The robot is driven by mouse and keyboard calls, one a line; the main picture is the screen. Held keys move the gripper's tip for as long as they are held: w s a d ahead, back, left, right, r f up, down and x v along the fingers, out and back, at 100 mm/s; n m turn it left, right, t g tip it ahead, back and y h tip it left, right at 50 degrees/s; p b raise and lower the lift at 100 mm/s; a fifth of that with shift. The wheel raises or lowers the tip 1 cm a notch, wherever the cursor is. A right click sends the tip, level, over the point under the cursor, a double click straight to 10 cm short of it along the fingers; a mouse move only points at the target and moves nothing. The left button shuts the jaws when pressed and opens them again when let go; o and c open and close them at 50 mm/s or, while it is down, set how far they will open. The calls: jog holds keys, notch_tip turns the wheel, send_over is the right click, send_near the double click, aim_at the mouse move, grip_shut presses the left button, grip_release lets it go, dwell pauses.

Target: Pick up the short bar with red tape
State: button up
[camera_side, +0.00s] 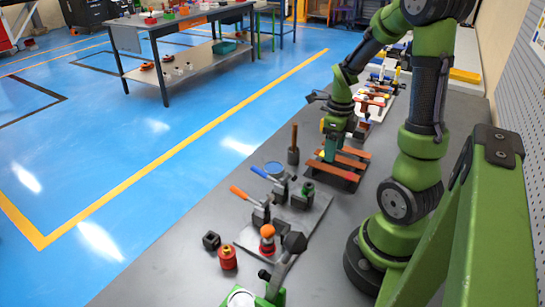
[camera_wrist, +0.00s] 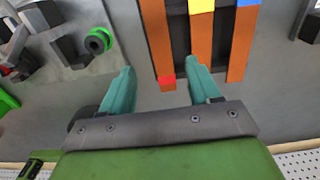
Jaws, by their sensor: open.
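The bar with red tape (camera_wrist: 157,40) is copper-coloured, with a red end (camera_wrist: 166,84) in the wrist view. Its far end runs out of the top of that view. My gripper (camera_wrist: 159,68) is open, with one teal finger on each side of the red-taped end. Neither finger appears to touch the bar. In the side view my gripper (camera_side: 330,153) is low over the copper bars (camera_side: 331,171) and partly hides them. I cannot tell the exact height of the fingertips over the bar.
A bar with yellow tape (camera_wrist: 200,40) and one with blue tape (camera_wrist: 242,45) lie to the right, close to my right finger. A bender plate (camera_side: 312,212) with orange- and blue-handled levers stands nearby.

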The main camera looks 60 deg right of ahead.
aim_at(331, 169)
jog(key=shift+d+f, duration=0.1)
jog(key=shift+f, duration=2.7)
jog(key=shift+w, duration=0.1)
jog(key=shift+c, duration=0.3)
grip_shut()
